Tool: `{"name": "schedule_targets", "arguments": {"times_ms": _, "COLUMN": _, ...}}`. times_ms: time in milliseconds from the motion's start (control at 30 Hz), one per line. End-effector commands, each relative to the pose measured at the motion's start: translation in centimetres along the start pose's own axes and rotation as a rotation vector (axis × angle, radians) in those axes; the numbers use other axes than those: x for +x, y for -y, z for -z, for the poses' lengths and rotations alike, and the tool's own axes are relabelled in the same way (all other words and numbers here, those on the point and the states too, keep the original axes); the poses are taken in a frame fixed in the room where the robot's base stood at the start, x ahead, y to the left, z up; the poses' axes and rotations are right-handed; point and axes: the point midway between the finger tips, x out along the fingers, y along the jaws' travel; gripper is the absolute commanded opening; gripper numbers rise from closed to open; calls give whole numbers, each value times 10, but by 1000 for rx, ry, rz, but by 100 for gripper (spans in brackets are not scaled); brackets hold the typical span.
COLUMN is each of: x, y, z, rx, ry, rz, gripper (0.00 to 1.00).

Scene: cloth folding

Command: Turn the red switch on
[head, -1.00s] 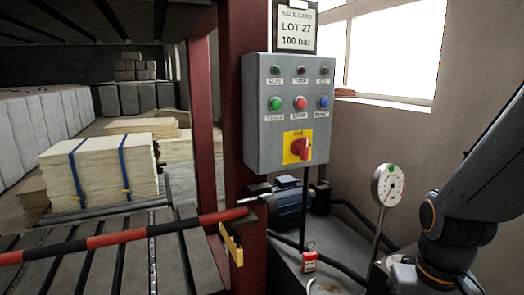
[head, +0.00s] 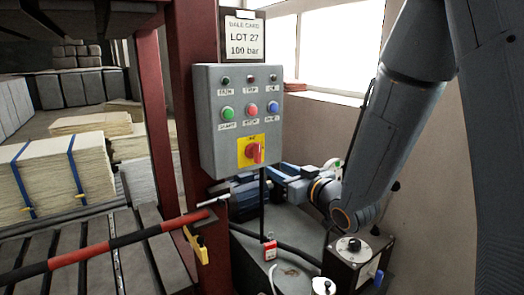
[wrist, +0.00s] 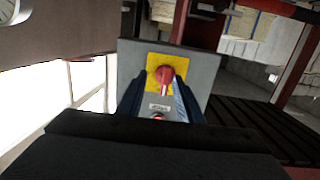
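The red switch (head: 254,152) is a rotary knob on a yellow plate (head: 243,144) low on the grey control box (head: 212,140). Its markings are too small to read. My gripper (head: 284,173) is in front of and a little below right of the switch in the head view, apart from it. In the wrist view the red switch (wrist: 164,75) shows ahead between the two dark fingers of my gripper (wrist: 161,92). The fingers are spread with nothing between them.
Green, red and blue buttons (head: 250,110) sit above the switch on the box. A red-and-black bar (head: 110,243) crosses at lower left, beside a red post (head: 190,100). A red padlock tag (head: 269,250) hangs below the box. A wall stands at right.

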Motion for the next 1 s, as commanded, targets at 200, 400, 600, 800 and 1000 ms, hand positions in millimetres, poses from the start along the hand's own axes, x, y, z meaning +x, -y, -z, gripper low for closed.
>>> {"name": "schedule_targets", "arguments": {"times_ms": 200, "x": 5, "y": 12, "z": 20, "rx": 7, "ry": -84, "rz": 51, "gripper": 33}}
{"name": "schedule_targets", "arguments": {"times_ms": 400, "x": 32, "y": 14, "z": 23, "rx": 7, "ry": -86, "rz": 53, "gripper": 33}}
{"name": "schedule_targets", "arguments": {"times_ms": 600, "x": 61, "y": 15, "z": 25, "rx": 6, "ry": -85, "rz": 51, "gripper": 33}}
{"name": "schedule_targets", "arguments": {"times_ms": 800, "x": 76, "y": 16, "z": 26, "rx": 7, "ry": -85, "rz": 50, "gripper": 33}}
{"name": "schedule_targets", "arguments": {"times_ms": 1000, "x": 78, "y": 16, "z": 26, "rx": 6, "ry": -85, "rz": 49, "gripper": 33}}
